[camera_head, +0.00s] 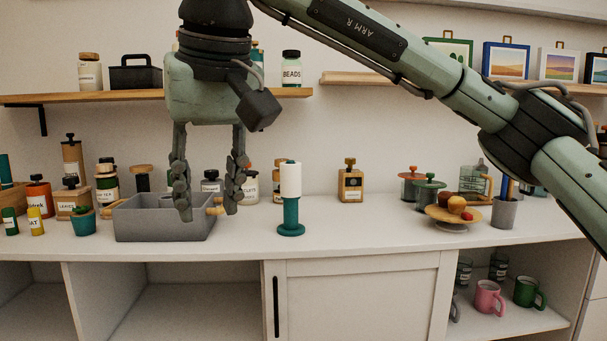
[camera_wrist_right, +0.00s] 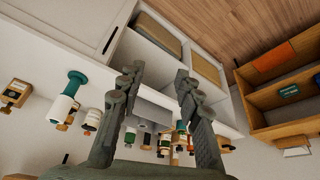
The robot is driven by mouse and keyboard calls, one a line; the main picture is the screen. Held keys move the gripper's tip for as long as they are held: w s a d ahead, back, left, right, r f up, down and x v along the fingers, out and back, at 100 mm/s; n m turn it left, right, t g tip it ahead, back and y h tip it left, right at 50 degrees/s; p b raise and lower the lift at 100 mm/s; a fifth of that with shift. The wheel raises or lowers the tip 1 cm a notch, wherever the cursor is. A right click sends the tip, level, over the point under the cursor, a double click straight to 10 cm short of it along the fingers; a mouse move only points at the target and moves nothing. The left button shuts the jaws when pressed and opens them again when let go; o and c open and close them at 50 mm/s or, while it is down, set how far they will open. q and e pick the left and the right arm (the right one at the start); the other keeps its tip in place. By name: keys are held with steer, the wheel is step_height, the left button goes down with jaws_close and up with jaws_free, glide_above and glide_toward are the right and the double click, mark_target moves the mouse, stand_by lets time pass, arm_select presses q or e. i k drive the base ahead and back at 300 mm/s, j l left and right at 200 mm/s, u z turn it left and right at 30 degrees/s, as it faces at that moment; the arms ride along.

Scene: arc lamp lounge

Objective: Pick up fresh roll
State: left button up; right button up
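A white roll (camera_head: 291,179) stands upright on a teal stand (camera_head: 291,218) on the white counter. The roll also shows tilted at the left of the right wrist view (camera_wrist_right: 61,109). I cannot tell whether it is the fresh roll. My right gripper (camera_head: 208,208) is open, pointing down with its fingers apart, in front of or over a grey bin (camera_head: 150,229) left of the stand. Nothing shows between its fingers (camera_wrist_right: 156,73) in the right wrist view. The bin's inside is mostly hidden in the head view. My left gripper is not in view.
Jars and a teal pot (camera_head: 84,222) crowd the counter left of the bin. A wooden bottle (camera_head: 351,184) and a fruit stand (camera_head: 453,216) are to the right. A wall shelf (camera_head: 290,93) runs behind my right arm.

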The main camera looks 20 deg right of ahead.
mark_target(290, 173)
steer(key=i+l+z, duration=0.15)
steer(key=i, duration=0.55)
steer(key=i+l+z, duration=0.2)
steer(key=i, duration=0.45)
steer(key=j, duration=0.1)
